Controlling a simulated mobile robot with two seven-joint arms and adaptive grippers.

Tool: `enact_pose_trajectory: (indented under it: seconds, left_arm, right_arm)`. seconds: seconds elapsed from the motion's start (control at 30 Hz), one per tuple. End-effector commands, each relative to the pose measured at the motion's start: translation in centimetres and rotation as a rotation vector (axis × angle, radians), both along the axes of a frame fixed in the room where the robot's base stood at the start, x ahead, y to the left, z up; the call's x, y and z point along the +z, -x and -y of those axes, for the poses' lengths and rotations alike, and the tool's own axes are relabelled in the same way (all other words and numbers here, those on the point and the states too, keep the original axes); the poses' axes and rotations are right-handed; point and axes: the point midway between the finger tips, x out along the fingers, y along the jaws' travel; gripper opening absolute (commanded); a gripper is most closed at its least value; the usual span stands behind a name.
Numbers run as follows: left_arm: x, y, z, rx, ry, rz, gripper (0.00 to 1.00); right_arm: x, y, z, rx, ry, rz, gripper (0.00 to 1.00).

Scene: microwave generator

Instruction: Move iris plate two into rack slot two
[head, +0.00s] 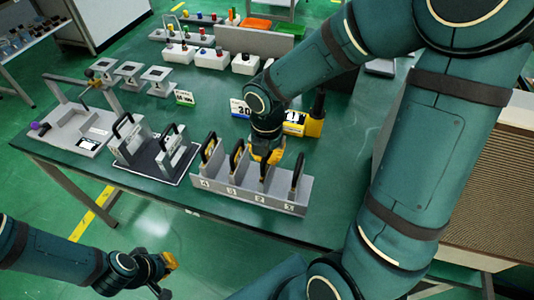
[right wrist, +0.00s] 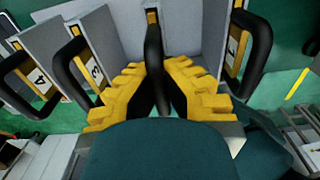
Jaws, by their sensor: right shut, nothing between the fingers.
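The grey rack (head: 245,193) stands at the table's front edge with numbered slots, each holding a black-handled plate. The plate with its handle (head: 265,173) in the slot labelled 2 is third from the left; its handle also shows upright in the right wrist view (right wrist: 153,45). My right gripper (head: 268,157) is at the top of the rack behind that handle. In the right wrist view its yellow fingers (right wrist: 160,100) are on either side of the handle's lower part, shut; contact is unclear. My left gripper (head: 168,272) is off the table's front, its jaw state unclear.
A tray with two black-handled plates (head: 160,160) is left of the rack. Further left is a stand with a purple knob (head: 75,128). Grey pedestals (head: 155,78) and coloured-button boxes (head: 212,58) are behind. A yellow-black device (head: 314,122) is near my right arm.

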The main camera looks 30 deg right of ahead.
Motion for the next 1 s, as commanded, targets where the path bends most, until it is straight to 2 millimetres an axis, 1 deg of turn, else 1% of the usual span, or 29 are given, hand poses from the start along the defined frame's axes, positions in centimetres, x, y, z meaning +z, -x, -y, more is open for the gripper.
enact_pose_trajectory:
  seconds: [0.57, 0.6, 0.67, 0.7, 1.0]
  left_arm:
    - [-0.73, -0.15, -0.02, 0.000, -0.001, 0.004, 0.00]
    - [-0.67, -0.14, -0.02, 0.000, -0.001, 0.004, 0.00]
    - [-0.65, -0.15, -0.02, 0.000, -0.001, 0.004, 0.00]
    - [-0.65, -0.14, -0.02, 0.000, -0.001, 0.004, 0.00]
    - [-0.65, -0.14, -0.01, 0.001, 0.000, 0.004, 0.00]
  right_arm:
    - [-1.06, -0.01, 0.00, 0.000, 0.000, 0.000, 0.00]
    - [-0.99, -0.01, 0.00, 0.000, 0.000, 0.000, 0.12]
    - [-0.97, -0.01, 0.00, 0.000, 0.000, 0.000, 0.33]
    - [-0.97, -0.01, 0.00, 0.000, 0.000, 0.000, 0.39]
    - [-0.90, 0.01, 0.01, 0.000, 0.000, 0.000, 0.39]
